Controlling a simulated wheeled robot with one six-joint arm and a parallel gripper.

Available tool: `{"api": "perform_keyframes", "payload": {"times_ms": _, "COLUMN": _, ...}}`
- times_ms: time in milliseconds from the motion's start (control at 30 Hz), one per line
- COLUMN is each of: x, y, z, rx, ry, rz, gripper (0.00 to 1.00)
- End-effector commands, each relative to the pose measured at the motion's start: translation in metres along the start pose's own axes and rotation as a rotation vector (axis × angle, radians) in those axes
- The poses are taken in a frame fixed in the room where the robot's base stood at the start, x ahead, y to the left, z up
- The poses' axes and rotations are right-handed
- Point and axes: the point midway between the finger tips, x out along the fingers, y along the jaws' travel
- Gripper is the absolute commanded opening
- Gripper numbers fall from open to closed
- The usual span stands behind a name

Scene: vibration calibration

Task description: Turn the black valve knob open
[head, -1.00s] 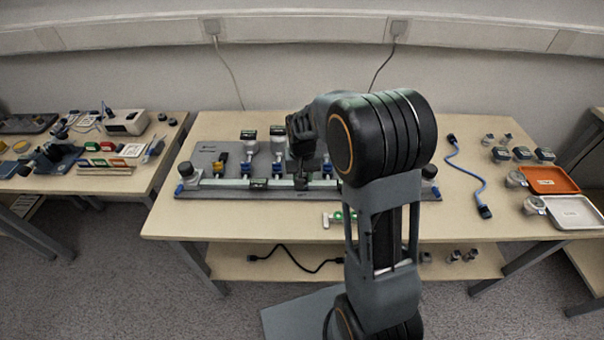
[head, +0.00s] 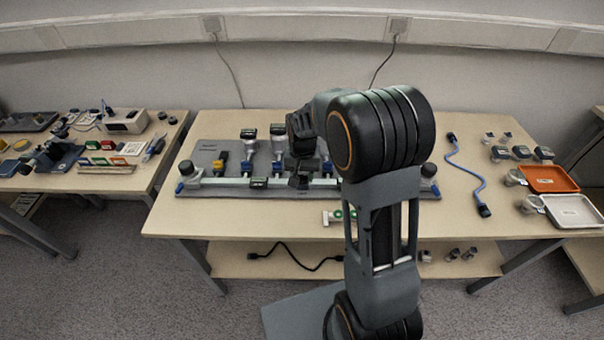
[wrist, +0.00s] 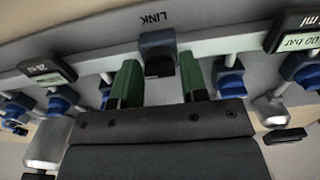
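The black valve knob (wrist: 158,60) sits on the pale pipe below the upside-down "LINK" label in the wrist view. My gripper (wrist: 160,80) is open, with one green finger on each side of the knob. A gap shows between the fingers and the knob; I see no contact. In the head view my gripper (head: 302,178) is low over the front pipe of the rig and hides the knob.
Blue valve knobs (wrist: 228,77) and small display gauges (wrist: 46,72) line the pipe on both sides. The rig stands on a grey board (head: 207,148). A blue cable (head: 466,175), an orange tray (head: 548,179) and a white tray (head: 573,211) lie to the right.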

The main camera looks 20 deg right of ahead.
Motion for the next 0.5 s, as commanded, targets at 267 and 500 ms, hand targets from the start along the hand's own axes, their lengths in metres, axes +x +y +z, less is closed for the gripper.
{"api": "perform_keyframes", "payload": {"times_ms": 267, "x": 0.0, "y": 0.0001, "z": 0.0001, "rx": -0.001, "ry": 0.0, "rz": 0.0, "gripper": 0.58}}
{"api": "perform_keyframes", "payload": {"times_ms": 500, "x": -0.0062, "y": 0.0, "z": -0.0003, "rx": -0.001, "ry": 0.001, "rz": 0.0, "gripper": 0.58}}
